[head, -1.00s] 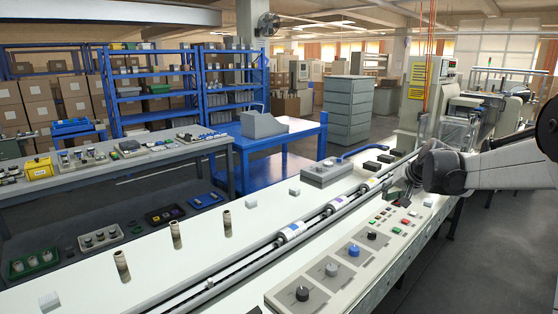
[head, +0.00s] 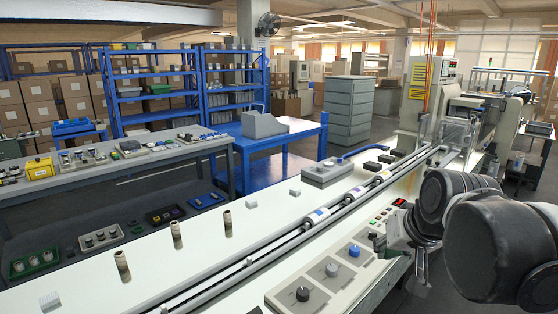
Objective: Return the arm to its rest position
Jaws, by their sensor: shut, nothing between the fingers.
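My arm enters at the right edge of the head view, its dark rounded links large and near the camera. My gripper (head: 418,262) is shut and empty, at the right front edge of the control panel (head: 318,284). It hangs in front of part of the panel and hides several of its buttons. The fingertips are small and partly lost against the dark floor, so I cannot tell whether they touch the panel edge.
The white machine table (head: 205,262) carries a rail with several white rolls (head: 317,216) along it. Several brown cylinders (head: 227,223) stand upright at the left. A blue table (head: 290,140) and grey cabinet (head: 350,108) stand behind. Dark floor is open at the right.

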